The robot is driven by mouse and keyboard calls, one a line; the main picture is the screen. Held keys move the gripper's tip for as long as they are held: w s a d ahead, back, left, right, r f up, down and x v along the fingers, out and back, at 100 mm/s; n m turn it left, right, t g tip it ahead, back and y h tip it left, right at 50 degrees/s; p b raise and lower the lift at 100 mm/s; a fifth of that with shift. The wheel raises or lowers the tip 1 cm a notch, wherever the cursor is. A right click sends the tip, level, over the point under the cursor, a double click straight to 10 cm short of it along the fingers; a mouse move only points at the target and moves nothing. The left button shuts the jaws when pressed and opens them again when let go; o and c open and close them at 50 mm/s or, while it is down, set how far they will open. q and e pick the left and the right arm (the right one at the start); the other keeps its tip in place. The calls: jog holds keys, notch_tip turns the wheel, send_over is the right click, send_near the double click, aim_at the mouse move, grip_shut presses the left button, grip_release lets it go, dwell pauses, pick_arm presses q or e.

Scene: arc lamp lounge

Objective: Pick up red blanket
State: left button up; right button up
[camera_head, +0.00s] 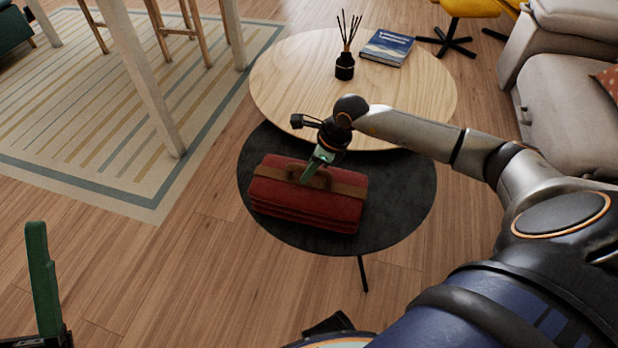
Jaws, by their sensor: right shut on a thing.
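The red blanket (308,208) is a folded stack with a brown strap and handle (318,177) on top. It lies on the dark round table (405,205). My right gripper (311,174) reaches down from above and is shut on the blanket at its handle. The blanket looks to be resting on the table top. My left gripper shows only as one green finger (43,280) at the lower left edge, well away from the blanket; its other finger is out of view.
A light wooden round table (290,75) stands just behind, bearing a black reed diffuser (345,66) and a blue book (387,47). A grey sofa (565,100) is at the right. A striped rug (90,110) and table legs are at the left. Open wooden floor (190,265) lies lower left.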

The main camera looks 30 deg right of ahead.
grip_shut()
dwell(0.8)
jog(key=shift+w+r, duration=0.1)
